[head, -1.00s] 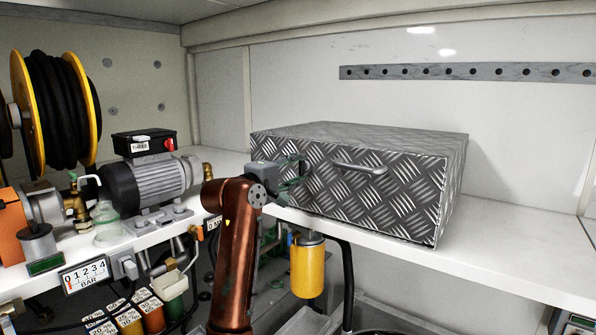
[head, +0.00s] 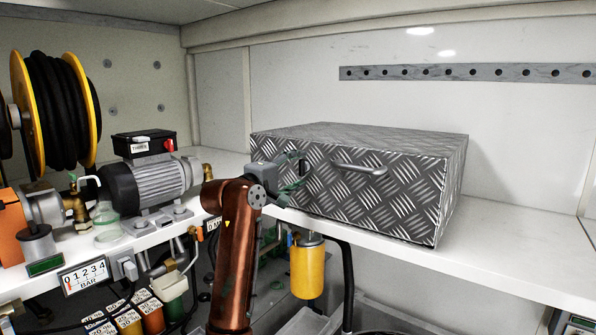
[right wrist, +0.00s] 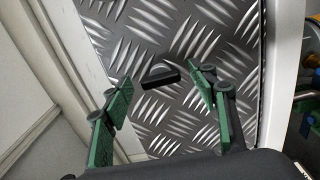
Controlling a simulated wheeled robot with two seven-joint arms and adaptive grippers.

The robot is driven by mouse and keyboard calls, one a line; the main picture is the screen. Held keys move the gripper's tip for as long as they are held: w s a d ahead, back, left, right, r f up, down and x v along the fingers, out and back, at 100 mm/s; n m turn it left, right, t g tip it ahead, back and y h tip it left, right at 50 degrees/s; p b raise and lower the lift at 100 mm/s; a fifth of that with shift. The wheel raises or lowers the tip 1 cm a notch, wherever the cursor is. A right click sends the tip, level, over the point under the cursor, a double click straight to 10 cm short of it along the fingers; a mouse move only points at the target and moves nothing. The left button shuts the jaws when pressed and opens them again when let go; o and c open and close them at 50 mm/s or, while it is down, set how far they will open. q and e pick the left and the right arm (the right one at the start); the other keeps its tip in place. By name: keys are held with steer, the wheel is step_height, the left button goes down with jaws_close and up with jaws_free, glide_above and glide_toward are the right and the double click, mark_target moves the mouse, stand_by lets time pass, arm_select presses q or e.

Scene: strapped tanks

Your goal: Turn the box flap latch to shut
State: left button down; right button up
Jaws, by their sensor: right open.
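The tread-plate metal box (head: 395,185) sits on the white shelf, with a grey bar handle (head: 358,168) on its front. My right gripper (head: 296,170) is at the left part of the box front, beside a small dark latch (head: 304,168) that it partly hides. In the right wrist view, the black latch (right wrist: 160,76) lies against the patterned plate (right wrist: 165,30). The green fingers of my right gripper (right wrist: 161,82) are open, one on each side of the latch. I cannot tell whether they touch it. My left gripper is not in view.
A grey motor pump (head: 155,185) and a hose reel (head: 62,110) stand to the left on the shelf (head: 490,255). A yellow canister (head: 307,268) hangs below the shelf edge. The shelf right of the box is clear. A perforated rail (head: 465,72) runs along the back wall.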

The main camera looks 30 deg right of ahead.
steer(key=v, duration=1.2)
